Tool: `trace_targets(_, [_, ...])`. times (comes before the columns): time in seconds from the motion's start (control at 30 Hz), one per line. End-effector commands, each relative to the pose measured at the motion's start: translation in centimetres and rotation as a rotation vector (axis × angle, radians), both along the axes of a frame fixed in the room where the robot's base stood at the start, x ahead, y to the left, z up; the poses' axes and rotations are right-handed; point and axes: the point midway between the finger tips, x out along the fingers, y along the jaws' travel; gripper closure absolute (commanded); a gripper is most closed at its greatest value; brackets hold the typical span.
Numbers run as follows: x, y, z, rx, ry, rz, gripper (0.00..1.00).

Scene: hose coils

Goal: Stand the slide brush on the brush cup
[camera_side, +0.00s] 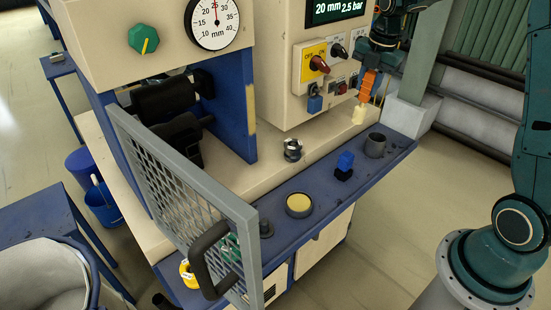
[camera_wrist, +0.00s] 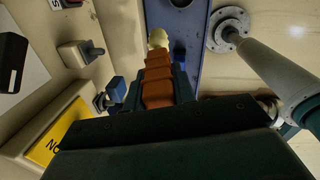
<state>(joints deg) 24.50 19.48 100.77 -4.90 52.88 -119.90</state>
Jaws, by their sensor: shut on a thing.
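The slide brush (camera_side: 369,84) has an orange handle and cream bristles (camera_side: 358,116). My gripper (camera_side: 375,66) is shut on its handle and holds it nearly upright, bristles down, above the blue ledge. In the wrist view the brush (camera_wrist: 158,82) lies between the dark fingers of my gripper (camera_wrist: 158,92), its cream tip pointing away. The brush cup (camera_side: 375,146) is a dark grey open cup on the ledge, below and slightly right of the bristles, apart from them. I cannot make out the cup in the wrist view.
A blue-topped item (camera_side: 344,164) and a round pot with yellow contents (camera_side: 299,204) stand left of the cup on the blue ledge (camera_side: 322,188). The control panel (camera_side: 322,66) with knobs is close left of the brush. A mesh guard (camera_side: 185,190) stands at left.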

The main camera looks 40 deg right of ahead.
Motion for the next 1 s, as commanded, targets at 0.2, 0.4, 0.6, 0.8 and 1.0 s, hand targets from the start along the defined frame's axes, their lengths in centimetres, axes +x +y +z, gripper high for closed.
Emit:
trace_targets(0.2, [-1.1, -5.2, 0.3, 0.067, 0.085, -0.084, 0.97])
trace_targets(0.4, [-2.1, -7.7, 0.6, 0.104, 0.127, -0.124, 0.97])
trace_targets(0.6, [-2.4, -8.3, 0.7, 0.115, 0.14, -0.134, 0.97])
trace_targets(0.8, [-2.4, -8.3, 0.7, 0.115, 0.139, -0.134, 0.97])
trace_targets(1.0, [-2.4, -8.3, 0.7, 0.114, 0.139, -0.133, 0.97])
